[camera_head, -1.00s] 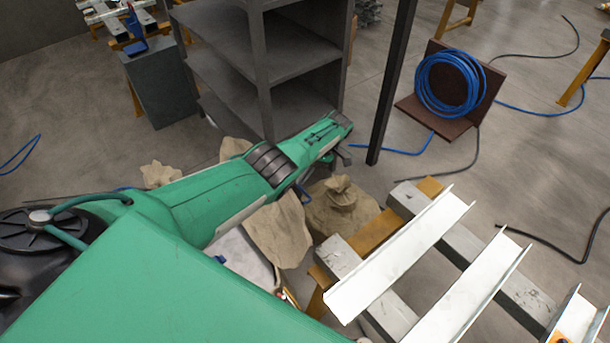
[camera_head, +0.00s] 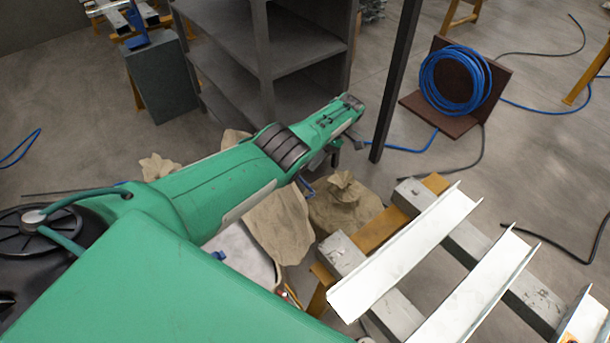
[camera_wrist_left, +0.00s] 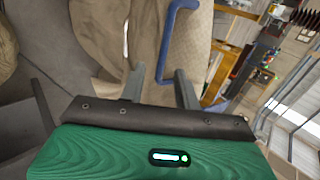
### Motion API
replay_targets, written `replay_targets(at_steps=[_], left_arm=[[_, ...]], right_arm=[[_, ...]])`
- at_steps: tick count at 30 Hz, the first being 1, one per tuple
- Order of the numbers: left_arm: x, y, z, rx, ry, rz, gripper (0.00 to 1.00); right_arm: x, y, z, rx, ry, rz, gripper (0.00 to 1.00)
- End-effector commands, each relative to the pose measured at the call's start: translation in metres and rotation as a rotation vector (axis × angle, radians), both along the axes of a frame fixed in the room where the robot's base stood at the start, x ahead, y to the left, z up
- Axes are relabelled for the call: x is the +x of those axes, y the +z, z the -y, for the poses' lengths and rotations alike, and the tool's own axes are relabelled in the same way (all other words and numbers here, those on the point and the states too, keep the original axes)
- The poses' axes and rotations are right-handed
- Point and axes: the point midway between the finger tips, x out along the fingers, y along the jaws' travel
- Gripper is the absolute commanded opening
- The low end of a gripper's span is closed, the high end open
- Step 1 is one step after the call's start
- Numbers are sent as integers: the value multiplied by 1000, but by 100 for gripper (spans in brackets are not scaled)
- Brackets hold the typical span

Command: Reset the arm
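My green left arm reaches across the head view from lower left to the middle. My left gripper (camera_head: 347,147) is at its far end, over the floor in front of the grey shelf. My right gripper is in neither view.
The grey shelf unit (camera_head: 225,45) stands close behind my left arm, with a dark post (camera_head: 395,80) to the right. Tan sacks (camera_head: 342,205) lie below the arm. White metal channels (camera_head: 400,260) rest on trestles at lower right. A blue hose coil (camera_head: 455,80) stands farther back.

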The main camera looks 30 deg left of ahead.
Motion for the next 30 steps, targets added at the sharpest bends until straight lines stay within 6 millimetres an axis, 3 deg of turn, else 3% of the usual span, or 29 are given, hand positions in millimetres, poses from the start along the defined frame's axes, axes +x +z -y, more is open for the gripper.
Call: replay_targets(at_steps=[5, 22, 26, 30], left_arm=[[9, 8, 3, 0, 1, -1, 33], [10, 12, 4, 0, 1, -1, 33], [10, 25, 4, 0, 1, -1, 33], [10, 54, 4, -1, 1, 0, 33]], right_arm=[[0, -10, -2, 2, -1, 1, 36], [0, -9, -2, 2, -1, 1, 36], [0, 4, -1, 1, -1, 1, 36], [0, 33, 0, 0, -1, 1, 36]])
